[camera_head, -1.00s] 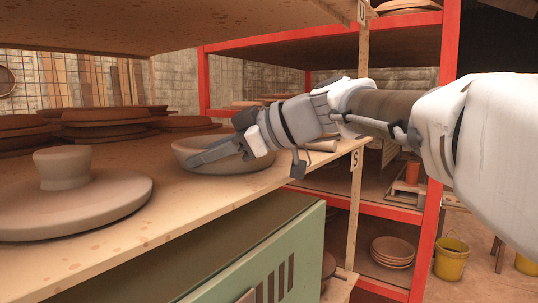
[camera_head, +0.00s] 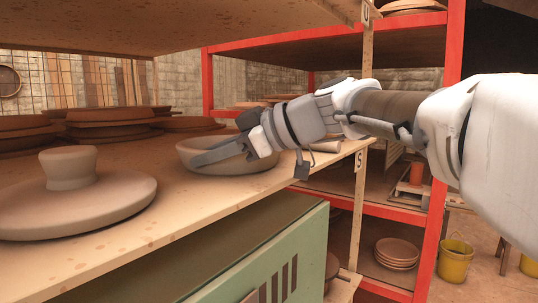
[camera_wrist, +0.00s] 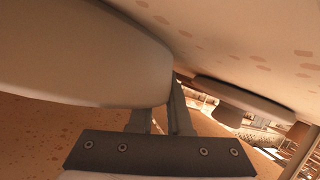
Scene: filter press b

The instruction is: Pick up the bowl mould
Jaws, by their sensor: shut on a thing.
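The bowl mould (camera_head: 262,160) is a round, beige-grey bowl on the wooden shelf board (camera_head: 150,215), near its right end. My gripper (camera_head: 207,158) reaches in from the right, over the bowl, and is shut on its wall. In the wrist view the bowl mould (camera_wrist: 85,55) is a large smooth shape filling the upper left. My gripper's fingers (camera_wrist: 168,112) meet its edge there. The bowl looks level and appears to rest on the board; any small gap beneath it cannot be told. My arm hides part of its far rim.
A round disc mould with a knob (camera_head: 75,205) stands on the board at the left. Stacked brown plates (camera_head: 105,130) lie behind. Another board (camera_head: 170,25) hangs close overhead. A red rack (camera_head: 436,190) stands to the right, and a green cabinet (camera_head: 265,260) is below.

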